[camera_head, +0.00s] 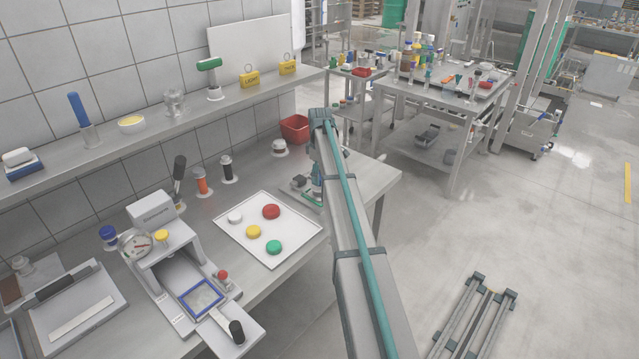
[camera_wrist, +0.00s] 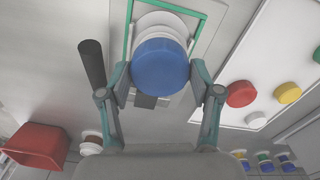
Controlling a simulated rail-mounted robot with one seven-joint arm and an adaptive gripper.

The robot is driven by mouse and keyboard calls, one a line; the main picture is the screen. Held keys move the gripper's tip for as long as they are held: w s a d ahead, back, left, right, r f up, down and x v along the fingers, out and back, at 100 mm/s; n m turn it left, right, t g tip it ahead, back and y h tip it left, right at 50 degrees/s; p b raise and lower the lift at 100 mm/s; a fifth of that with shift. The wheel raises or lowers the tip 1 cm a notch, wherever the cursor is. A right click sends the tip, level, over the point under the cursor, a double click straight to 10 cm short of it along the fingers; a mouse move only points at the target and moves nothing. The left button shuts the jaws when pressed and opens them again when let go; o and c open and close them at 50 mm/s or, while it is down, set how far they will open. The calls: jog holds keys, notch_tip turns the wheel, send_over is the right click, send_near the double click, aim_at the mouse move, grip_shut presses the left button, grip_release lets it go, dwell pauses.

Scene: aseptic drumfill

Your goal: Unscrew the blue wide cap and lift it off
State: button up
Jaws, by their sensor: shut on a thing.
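The blue wide cap (camera_wrist: 160,66) shows in the wrist view, sitting on a white ringed neck (camera_wrist: 163,22) inside a green frame (camera_wrist: 128,30). My gripper (camera_wrist: 160,76) has one finger on each side of the cap and is shut on it. The cap appears level on the neck; I cannot tell whether its thread is loose. In the head view my gripper (camera_head: 317,188) is low at the right end of the bench, and my arm hides the cap there.
A white tray (camera_head: 228,222) with red, yellow, green and white caps lies left of my gripper. A red bin (camera_head: 295,128) stands behind. A black handle (camera_wrist: 92,64) rises near my left finger. A shelf (camera_head: 150,108) runs above the bench.

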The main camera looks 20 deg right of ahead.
jog(key=shift+r+p, duration=0.95)
jog(key=shift+r, duration=1.15)
jog(key=shift+s+b, duration=0.1)
jog(key=shift+b, duration=0.35)
